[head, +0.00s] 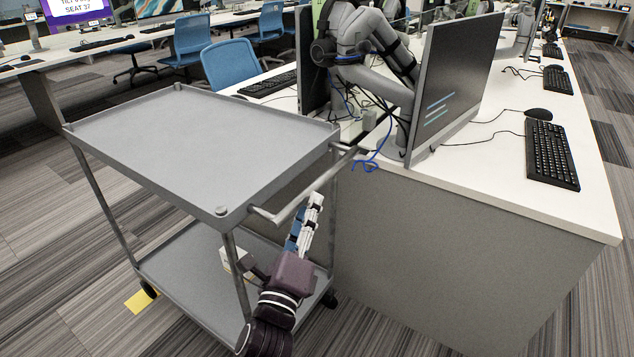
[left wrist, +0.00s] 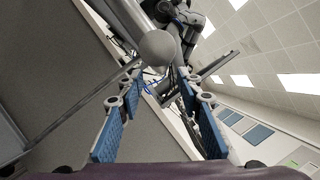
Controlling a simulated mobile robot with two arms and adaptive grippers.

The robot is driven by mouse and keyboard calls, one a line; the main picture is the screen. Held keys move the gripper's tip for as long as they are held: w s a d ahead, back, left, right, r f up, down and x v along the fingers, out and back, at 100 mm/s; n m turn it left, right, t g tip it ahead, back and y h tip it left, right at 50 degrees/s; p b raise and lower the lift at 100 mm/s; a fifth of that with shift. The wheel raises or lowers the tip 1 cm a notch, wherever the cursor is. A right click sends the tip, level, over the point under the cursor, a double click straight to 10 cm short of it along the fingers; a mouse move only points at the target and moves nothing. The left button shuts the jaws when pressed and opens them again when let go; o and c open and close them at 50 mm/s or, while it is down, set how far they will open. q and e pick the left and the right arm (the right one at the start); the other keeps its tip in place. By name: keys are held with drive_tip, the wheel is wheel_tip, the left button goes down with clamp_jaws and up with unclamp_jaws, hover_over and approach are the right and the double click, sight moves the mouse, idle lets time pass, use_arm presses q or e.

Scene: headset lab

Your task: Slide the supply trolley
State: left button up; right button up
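The supply trolley (head: 200,140) is a grey two-shelf cart standing left of the white desk. Its lower shelf (head: 185,275) is partly hidden by the top tray and my left arm. A bar handle (head: 305,192) sticks out at its right end. My left gripper (head: 307,213) points upward just below the handle, in front of the trolley's right end. In the left wrist view, the gripper (left wrist: 163,85) has its blue-padded fingers spread apart, with nothing visibly clamped. A rounded grey metal part (left wrist: 158,47) shows beyond the fingertips. My right gripper is not in view.
The desk (head: 480,215) stands close on the trolley's right, with monitors (head: 455,75), a keyboard (head: 552,154) and a grey jointed arm (head: 365,45). A yellow floor mark (head: 140,301) lies by the trolley's left wheel. Blue chairs (head: 230,63) stand behind; carpet is open at left.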

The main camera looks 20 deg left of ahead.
sight(315, 186)
use_arm(q)
drive_tip(key=shift+x, duration=3.35)
drive_tip(key=shift+r, duration=0.1)
clamp_jaws()
drive_tip(key=shift+a, duration=0.1)
